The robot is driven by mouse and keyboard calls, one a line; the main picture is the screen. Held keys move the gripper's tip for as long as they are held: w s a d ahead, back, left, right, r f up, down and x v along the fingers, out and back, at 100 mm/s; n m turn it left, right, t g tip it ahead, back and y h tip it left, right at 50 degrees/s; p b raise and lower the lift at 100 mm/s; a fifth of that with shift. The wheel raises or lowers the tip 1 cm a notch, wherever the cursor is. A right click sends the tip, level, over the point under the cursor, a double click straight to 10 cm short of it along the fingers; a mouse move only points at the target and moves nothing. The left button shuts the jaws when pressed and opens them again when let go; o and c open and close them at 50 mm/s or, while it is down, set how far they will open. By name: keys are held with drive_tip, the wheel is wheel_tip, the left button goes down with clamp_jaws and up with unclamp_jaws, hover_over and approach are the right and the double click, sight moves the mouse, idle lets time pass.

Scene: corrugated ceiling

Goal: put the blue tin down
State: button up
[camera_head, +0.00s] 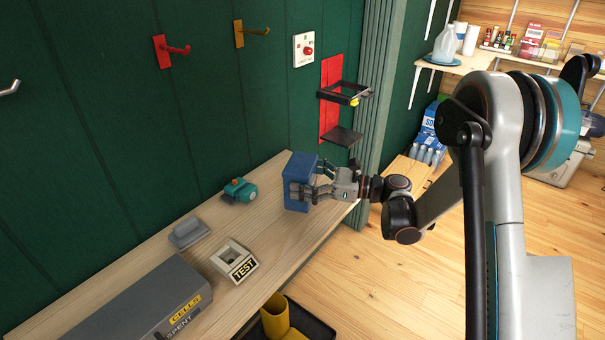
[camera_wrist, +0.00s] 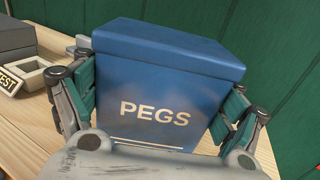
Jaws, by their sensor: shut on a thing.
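The blue tin (camera_head: 300,172) is a box with a lid, at the right part of the wooden shelf (camera_head: 272,211) along the green wall. My gripper (camera_head: 308,192) is shut on the tin from the right side. In the wrist view the tin (camera_wrist: 165,75) fills the middle, its front lettered "PEGS", and the fingers (camera_wrist: 160,110) press on its left and right sides. The tin looks upright. Whether its base touches the shelf or is a little above it, I cannot tell.
A black wall bracket (camera_head: 343,94) is above right. Bare wood lies between the tin and the teal item.

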drive_tip(key=shift+f+b, duration=0.45)
drive_tip(key=shift+f, duration=1.05)
drive_tip(key=o, duration=1.9)
drive_tip(key=shift+f, duration=0.1)
drive_tip(key=shift+d, duration=0.1)
